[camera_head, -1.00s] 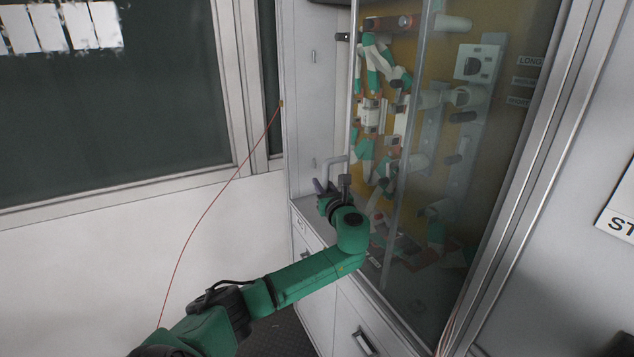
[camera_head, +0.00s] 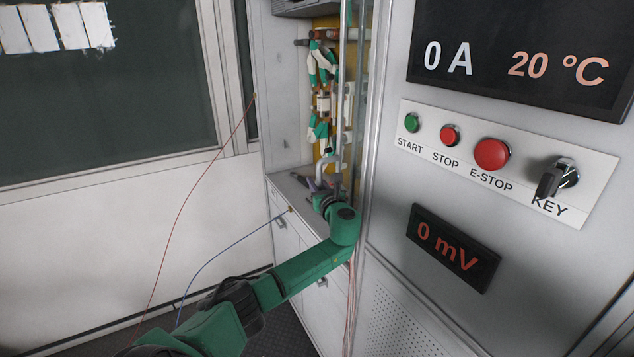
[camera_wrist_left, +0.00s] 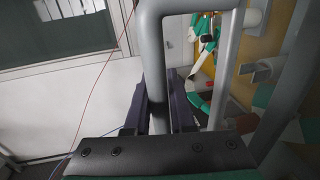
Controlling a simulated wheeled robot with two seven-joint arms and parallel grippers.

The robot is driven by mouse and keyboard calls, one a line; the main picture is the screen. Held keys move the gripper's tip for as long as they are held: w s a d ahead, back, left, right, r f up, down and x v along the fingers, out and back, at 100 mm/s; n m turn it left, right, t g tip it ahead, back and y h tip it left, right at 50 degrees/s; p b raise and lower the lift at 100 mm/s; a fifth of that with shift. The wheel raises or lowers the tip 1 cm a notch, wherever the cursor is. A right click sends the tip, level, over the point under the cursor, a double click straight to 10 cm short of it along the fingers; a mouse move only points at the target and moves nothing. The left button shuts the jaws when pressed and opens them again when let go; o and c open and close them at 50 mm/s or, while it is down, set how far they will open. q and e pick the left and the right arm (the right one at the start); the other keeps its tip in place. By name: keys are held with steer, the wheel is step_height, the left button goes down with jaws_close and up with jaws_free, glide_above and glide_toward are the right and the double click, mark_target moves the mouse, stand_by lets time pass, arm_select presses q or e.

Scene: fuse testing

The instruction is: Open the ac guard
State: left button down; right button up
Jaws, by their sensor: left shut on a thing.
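The ac guard (camera_head: 342,95) is a clear panel with a grey frame at the front of the test cabinet. In the head view it shows nearly edge-on, at the cabinet's right side, against the control panel. Its bent grey bar handle (camera_head: 323,166) is low on the frame. The handle also shows large in the left wrist view (camera_wrist_left: 152,65). My left gripper (camera_head: 316,185) is shut on the handle, its dark fingers on either side of the bar. The green and white parts (camera_head: 321,95) inside the cabinet show uncovered left of the frame. My right gripper is not in view.
A control panel (camera_head: 505,160) with START, STOP, E-STOP and KEY stands at right, above a 0 mV display (camera_head: 452,247). Red (camera_head: 190,200) and blue (camera_head: 225,250) wires hang at left. The white wall (camera_head: 90,265) at left is clear.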

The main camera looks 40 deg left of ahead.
arm_select(q)
steer(key=shift+r, duration=0.1)
steer(key=c, duration=1.1)
jaws_free()
steer(key=shift+o, duration=0.2)
steer(key=shift+d, duration=0.1)
steer(key=b+v, duration=0.3)
steer(key=v, duration=1.1)
steer(key=shift+d, duration=0.2)
steer(key=shift+s, duration=0.1)
